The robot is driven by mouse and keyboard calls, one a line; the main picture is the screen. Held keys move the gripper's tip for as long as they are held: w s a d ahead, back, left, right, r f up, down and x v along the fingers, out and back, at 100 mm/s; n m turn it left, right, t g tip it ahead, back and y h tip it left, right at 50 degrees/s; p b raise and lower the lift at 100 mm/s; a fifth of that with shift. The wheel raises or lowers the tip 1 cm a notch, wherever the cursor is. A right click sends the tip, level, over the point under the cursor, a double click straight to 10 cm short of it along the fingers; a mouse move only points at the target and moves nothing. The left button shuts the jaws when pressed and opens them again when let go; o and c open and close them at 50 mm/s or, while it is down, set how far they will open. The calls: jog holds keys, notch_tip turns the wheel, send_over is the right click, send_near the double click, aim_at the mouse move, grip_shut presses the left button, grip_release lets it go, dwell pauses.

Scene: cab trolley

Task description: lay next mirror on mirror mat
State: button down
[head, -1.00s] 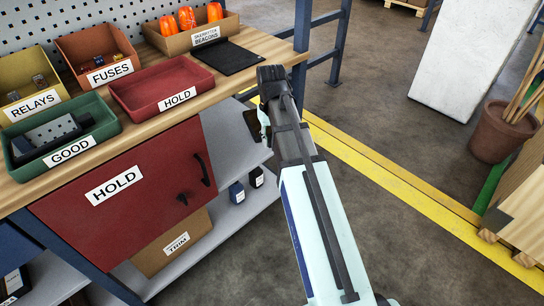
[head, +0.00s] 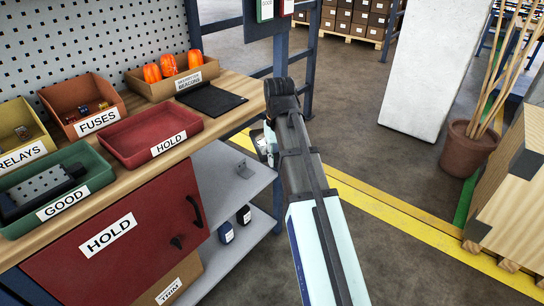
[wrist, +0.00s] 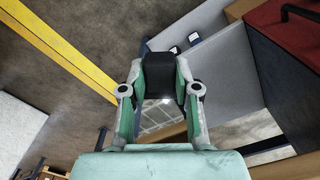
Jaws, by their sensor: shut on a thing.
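The mirror mat (head: 211,98) is a flat black sheet on the right end of the wooden bench, with nothing on it. My gripper (head: 264,146) is off the bench's right end, to the right of and lower in the picture than the mat. In the wrist view my gripper (wrist: 160,70) has its green-grey fingers shut on the mirror (wrist: 160,77), which shows as a dark, blocky piece between the fingertips. Its reflecting face cannot be made out. In the head view my gripper and arm mostly hide the held mirror.
A red HOLD tray (head: 150,137) sits left of the mat, and a box of orange beacons (head: 170,72) behind it. A green GOOD tray (head: 45,190) and FUSES bin (head: 82,103) stand further left. A grey shelf (head: 225,180) lies below the bench. A blue post (head: 281,55) rises behind my wrist.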

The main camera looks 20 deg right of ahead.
jog(key=shift+s+d+r+p, duration=0.3)
jog(key=shift+s+d+r, duration=0.25)
jog(key=shift+d, duration=0.1)
notch_tip(320, 180, up, 11)
jog(key=d+p, duration=0.2)
jog(key=p, duration=1)
jog(key=w+a+r+n+p, duration=0.2)
jog(key=w+a+r+p, duration=0.75)
jog(key=p, duration=0.35)
jog(key=n+p, duration=0.5)
jog(key=p, duration=0.1)
send_over(229, 106)
jog(key=f, duration=0.2)
jog(key=shift+s+f+b, duration=0.1)
jog(key=shift+f+b, duration=1.85)
jog(key=shift+f, duration=2.1)
jog(key=shift+f, duration=0.1)
jog(key=c, duration=0.8)
grip_release()
